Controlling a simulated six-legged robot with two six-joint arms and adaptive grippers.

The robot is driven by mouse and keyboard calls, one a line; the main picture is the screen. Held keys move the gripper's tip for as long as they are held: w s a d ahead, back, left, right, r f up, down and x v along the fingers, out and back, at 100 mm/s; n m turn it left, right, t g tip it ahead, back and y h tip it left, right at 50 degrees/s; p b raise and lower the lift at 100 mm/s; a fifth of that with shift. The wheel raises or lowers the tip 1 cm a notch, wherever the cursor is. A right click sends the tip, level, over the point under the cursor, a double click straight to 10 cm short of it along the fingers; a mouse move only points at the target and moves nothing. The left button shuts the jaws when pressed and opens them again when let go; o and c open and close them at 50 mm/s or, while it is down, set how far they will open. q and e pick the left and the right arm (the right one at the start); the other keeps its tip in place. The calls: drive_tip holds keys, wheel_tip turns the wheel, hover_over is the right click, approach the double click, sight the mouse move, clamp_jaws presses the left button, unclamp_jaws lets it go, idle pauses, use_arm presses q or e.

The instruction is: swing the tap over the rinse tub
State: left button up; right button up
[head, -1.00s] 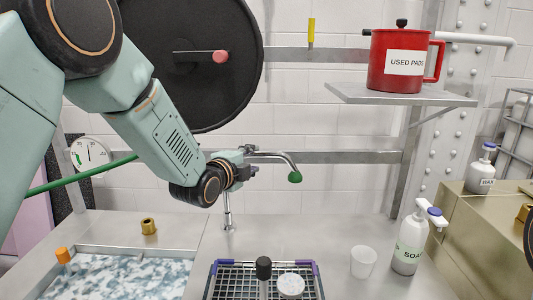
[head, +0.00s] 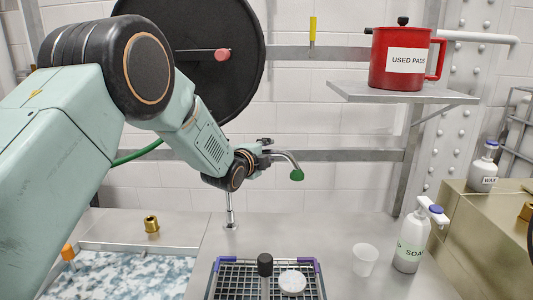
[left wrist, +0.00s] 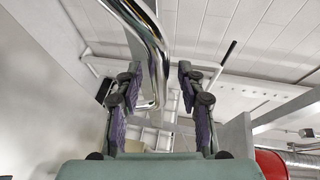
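The tap has a chrome spout (head: 285,155) with a green tip (head: 297,175), pointing right, and an upright foot (head: 230,215) on the metal counter. The tip hangs behind the wire rack, well right of the basin. A basin of bluish-white water, seemingly the rinse tub, has its metal rim (head: 140,246) at lower left. My left gripper (head: 266,152) is at the spout's bend. In the left wrist view its fingers (left wrist: 160,95) are spread, with the chrome pipe (left wrist: 158,50) between them, nearer the left finger; contact is unclear. My right gripper is not seen.
A wire rack (head: 235,275) with a dark-handled tool (head: 265,265) and white puck (head: 292,282) stands in front. A cup (head: 364,259) and soap bottle (head: 410,240) are to the right. A brass piece (head: 151,223) sits behind the basin. A red pot (head: 398,60) stands on a shelf.

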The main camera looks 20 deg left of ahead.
use_arm(q)
drive_tip(key=shift+a+f, duration=0.1)
drive_tip(key=shift+a, duration=0.15)
drive_tip(key=shift+c, duration=1.2)
drive_tip(key=shift+d, duration=0.15)
drive_tip(key=c, duration=0.5)
clamp_jaws()
